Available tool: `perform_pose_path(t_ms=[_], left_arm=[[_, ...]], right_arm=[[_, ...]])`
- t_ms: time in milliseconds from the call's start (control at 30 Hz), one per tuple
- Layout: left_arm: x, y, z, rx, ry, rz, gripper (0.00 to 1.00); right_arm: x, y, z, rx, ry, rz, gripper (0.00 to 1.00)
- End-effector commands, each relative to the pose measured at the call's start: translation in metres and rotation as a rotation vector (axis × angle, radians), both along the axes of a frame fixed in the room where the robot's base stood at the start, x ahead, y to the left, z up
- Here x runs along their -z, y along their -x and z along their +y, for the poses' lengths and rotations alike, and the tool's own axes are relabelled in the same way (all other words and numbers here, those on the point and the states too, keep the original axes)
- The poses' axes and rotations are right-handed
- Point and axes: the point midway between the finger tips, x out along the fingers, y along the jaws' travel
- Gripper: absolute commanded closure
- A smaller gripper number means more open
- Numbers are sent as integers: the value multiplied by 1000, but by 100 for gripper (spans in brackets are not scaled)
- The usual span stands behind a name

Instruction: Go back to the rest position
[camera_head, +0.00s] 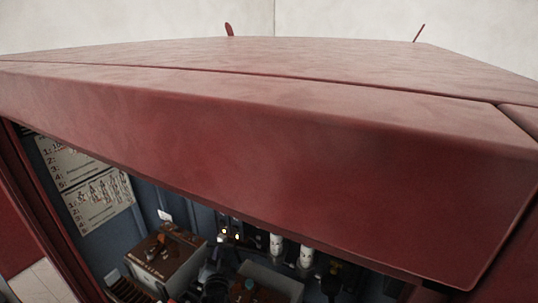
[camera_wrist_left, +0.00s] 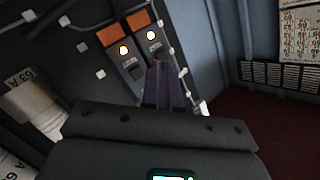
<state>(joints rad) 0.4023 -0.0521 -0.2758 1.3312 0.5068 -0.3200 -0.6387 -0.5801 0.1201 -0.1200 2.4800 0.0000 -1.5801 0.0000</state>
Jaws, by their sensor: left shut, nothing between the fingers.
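My left gripper (camera_wrist_left: 165,82) shows in the left wrist view with its two dark fingers together and nothing between them. The fingertips point towards two dark switch modules (camera_wrist_left: 123,50) with orange tops and lit round lamps. I cannot tell whether they touch the modules. In the head view the gripper is hard to make out among dark parts low in the cabinet opening, below the lit lamps (camera_head: 237,236). My right gripper is not in view.
A red cabinet roof (camera_head: 270,130) fills most of the head view and hides much of the interior. Inside are a brown-topped box (camera_head: 160,255), white cylindrical fuses (camera_head: 277,245) and a paper chart (camera_head: 85,185) on the wall. The left wrist view shows a vent grille (camera_wrist_left: 280,75) and dark red floor.

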Motion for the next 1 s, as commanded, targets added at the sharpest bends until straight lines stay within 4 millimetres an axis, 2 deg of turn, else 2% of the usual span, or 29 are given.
perform_pose_path(t_ms=[167,267,300,367,400,467,500,600,900,1000], left_arm=[[50,54,1,35,143,157,100],[82,108,0,55,253,297,100],[93,134,1,58,296,362,100],[107,176,1,60,356,461,100],[113,205,1,56,388,527,100],[119,246,2,46,427,620,100],[120,270,3,38,445,675,100],[120,324,6,10,473,792,100],[96,450,18,-92,485,1050,100],[64,446,17,-93,487,1046,100]], right_arm=[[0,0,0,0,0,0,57],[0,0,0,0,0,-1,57],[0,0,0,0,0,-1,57],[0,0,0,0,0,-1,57],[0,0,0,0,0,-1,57],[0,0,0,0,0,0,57],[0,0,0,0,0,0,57],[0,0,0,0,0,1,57],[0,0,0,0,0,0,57],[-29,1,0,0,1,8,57]])
